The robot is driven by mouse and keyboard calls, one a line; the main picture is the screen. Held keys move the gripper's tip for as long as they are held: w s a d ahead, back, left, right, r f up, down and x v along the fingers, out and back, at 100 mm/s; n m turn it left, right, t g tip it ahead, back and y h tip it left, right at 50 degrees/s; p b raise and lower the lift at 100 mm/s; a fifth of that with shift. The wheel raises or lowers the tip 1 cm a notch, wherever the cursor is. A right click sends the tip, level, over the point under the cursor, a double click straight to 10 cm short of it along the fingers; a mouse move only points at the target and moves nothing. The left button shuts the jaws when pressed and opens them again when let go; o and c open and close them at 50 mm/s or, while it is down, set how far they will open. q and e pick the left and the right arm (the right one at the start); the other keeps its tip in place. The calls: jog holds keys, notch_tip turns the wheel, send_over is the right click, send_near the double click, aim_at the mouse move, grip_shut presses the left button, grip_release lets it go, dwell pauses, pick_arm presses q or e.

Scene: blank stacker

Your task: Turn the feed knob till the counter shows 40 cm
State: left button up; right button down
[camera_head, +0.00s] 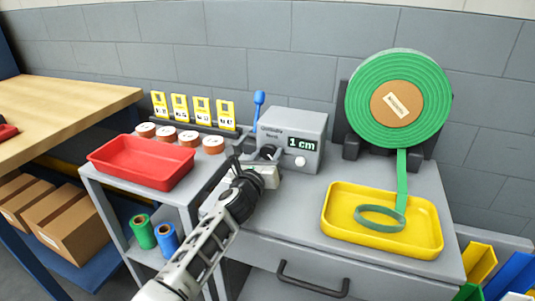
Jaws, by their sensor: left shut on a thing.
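The grey feeder box (308,128) stands on the grey cabinet top. Its counter (302,144) reads 1 cm in light digits on a dark display. A small white round button or dial (300,161) sits below the counter. My left gripper (266,157) is at the left part of the box's front, shut on the dark feed knob (269,151), which it largely hides. A blue-tipped lever (259,98) stands upright at the box's left. A large green tape roll (398,98) stands on the right, its strip hanging into a yellow tray (432,244). My right gripper is out of view.
A red tray (142,172) and several copper-coloured rolls (188,138) stand on the left, with yellow cards (201,108) behind them. A green spool (142,232) and blue spool (167,238) are below. A black drawer handle (312,283) juts from the cabinet front.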

pick_arm(q)
jog(key=m+p, duration=0.1)
jog(key=m, duration=0.2)
jog(key=shift+f+m, duration=0.1)
jog(key=shift+m, duration=1)
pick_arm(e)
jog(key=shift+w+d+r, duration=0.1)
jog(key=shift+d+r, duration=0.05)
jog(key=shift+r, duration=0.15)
pick_arm(q)
jog(key=o, duration=1)
jog(key=shift+a, duration=0.1)
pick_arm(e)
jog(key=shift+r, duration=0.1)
